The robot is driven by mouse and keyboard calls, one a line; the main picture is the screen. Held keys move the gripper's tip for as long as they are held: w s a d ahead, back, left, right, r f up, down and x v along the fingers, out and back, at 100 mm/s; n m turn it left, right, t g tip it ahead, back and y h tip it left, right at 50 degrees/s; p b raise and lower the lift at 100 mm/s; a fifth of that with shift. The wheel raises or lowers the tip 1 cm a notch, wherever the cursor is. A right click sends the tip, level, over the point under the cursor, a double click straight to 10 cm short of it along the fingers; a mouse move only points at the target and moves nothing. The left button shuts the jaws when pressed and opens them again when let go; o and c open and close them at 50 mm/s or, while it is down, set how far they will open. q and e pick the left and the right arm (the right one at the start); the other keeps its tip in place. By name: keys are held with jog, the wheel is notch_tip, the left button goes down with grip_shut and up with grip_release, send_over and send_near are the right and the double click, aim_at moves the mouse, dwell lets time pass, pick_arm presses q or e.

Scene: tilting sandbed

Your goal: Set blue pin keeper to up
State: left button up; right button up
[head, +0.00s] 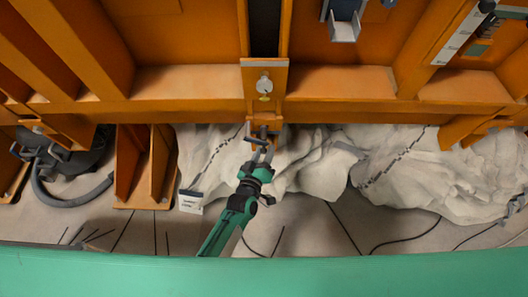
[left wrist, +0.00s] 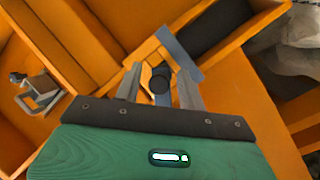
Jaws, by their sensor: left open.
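My left gripper (head: 260,153) is open at the lower edge of the orange frame, in the middle of the head view. In the left wrist view its two grey fingers (left wrist: 160,84) stand on either side of a dark round pin end (left wrist: 160,78). A flat blue-grey bar, which looks like the blue pin keeper (left wrist: 181,54), lies slantwise just beyond the fingertips, its lower end close to the right finger. I cannot tell whether they touch. In the head view the gripper and small size hide the keeper's details. My right gripper is not in view.
The orange frame (head: 190,112) spans the scene with ribs. A bolted orange plate (head: 264,70) is above the gripper. A grey bracket (head: 344,28) is at upper right, crumpled pale sheeting (head: 430,175) below the frame, a dark hose (head: 75,200) at left.

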pick_arm(q)
jog(key=shift+w, duration=0.1)
jog(key=shift+c, duration=0.2)
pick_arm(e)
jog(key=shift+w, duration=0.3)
pick_arm(q)
grip_shut()
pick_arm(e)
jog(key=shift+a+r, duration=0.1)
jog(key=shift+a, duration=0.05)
